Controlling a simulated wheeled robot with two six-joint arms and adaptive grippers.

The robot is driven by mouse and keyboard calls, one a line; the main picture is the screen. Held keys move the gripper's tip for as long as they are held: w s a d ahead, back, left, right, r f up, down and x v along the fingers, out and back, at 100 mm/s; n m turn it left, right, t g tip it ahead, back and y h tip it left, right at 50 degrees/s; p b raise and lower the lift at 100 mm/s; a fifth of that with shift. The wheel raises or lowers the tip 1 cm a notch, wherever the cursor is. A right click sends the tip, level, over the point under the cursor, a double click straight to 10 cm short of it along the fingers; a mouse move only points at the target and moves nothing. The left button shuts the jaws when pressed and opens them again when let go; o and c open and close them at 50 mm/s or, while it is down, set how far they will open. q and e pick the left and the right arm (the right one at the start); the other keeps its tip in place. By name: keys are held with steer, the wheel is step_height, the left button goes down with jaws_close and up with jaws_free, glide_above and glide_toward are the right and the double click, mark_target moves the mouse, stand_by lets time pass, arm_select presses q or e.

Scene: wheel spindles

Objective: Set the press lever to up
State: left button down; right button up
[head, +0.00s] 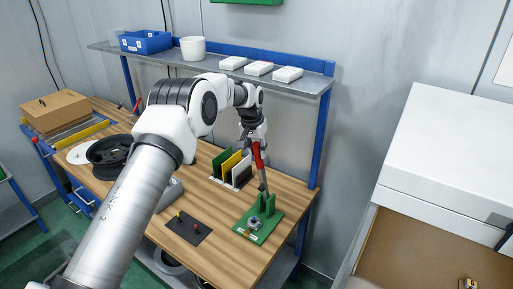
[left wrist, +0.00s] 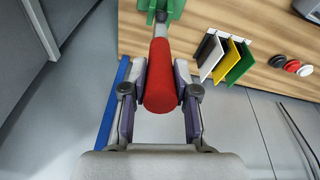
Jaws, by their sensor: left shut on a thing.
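The press lever (head: 264,182) rises steeply from a green press (head: 258,226) at the front right of the wooden table, its red handle uppermost. My left gripper (head: 257,143) is shut on the red handle near its top end. In the left wrist view the handle (left wrist: 161,88) lies between the two fingers of the left gripper (left wrist: 160,90), and part of the green press (left wrist: 174,8) shows at the top edge. My right gripper is not in view.
A rack of green, yellow and dark panels (head: 231,168) stands close left of the press. A dark plate with two knobs (head: 187,230) lies at the front. A shelf (head: 215,74) with a blue bin (head: 146,42) and white boxes (head: 259,68) spans the back.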

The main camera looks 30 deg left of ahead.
arm_select(q)
steer(key=shift+w+r, duration=0.1)
steer(key=shift+r, duration=0.05)
steer(key=c, duration=0.9)
jaws_free()
steer(key=shift+w, duration=0.1)
steer(key=v, duration=1.1)
steer(key=shift+r, duration=0.35)
